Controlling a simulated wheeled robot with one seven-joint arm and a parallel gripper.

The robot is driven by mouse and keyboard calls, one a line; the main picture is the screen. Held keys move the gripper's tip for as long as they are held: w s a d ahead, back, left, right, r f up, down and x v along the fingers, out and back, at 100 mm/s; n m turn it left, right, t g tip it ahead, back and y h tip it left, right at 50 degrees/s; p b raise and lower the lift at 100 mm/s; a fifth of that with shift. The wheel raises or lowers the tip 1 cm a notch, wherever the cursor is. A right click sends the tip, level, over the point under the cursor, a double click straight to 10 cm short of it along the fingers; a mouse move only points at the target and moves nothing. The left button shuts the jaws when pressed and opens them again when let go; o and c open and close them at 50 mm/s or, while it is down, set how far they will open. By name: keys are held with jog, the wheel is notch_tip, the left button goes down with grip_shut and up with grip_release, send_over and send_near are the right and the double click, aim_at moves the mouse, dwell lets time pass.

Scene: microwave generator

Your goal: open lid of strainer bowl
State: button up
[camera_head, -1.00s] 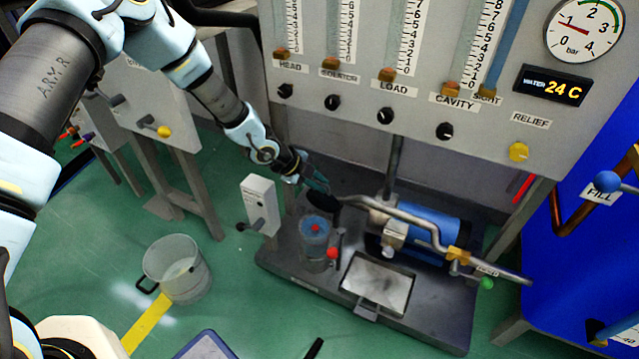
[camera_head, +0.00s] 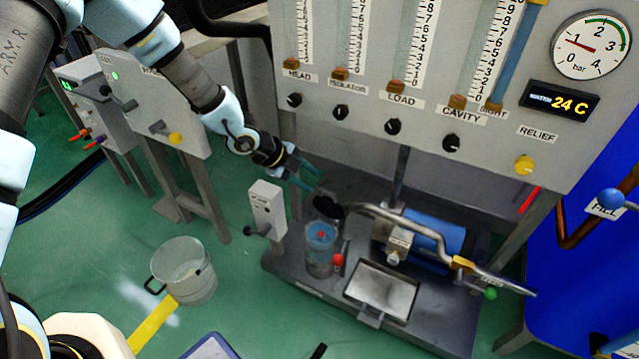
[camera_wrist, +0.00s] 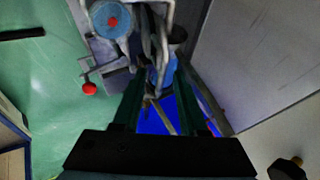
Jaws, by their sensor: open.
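The strainer bowl (camera_head: 319,262) is a clear upright cylinder on the dark base plate, with a blue round top face and a red centre. It also shows in the wrist view (camera_wrist: 110,20), at the upper left. A dark rounded piece (camera_head: 328,207) stands tilted up at the bowl's back edge; it looks like the lid, swung up off the top. My gripper (camera_head: 317,178) is open and empty, above and behind the bowl, apart from the dark piece. In the wrist view its two fingers (camera_wrist: 165,100) are spread with nothing between them.
A red-knobbed handle (camera_head: 338,260) is beside the bowl. A grey tray (camera_head: 383,288), a blue cylinder (camera_head: 436,231) and a bent pipe (camera_head: 410,219) lie to the right. A grey switch box (camera_head: 267,208) stands left. The gauge panel (camera_head: 400,160) hangs above. A clear bucket (camera_head: 184,272) is on the floor.

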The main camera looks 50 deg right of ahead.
jog(key=shift+v, duration=1.2)
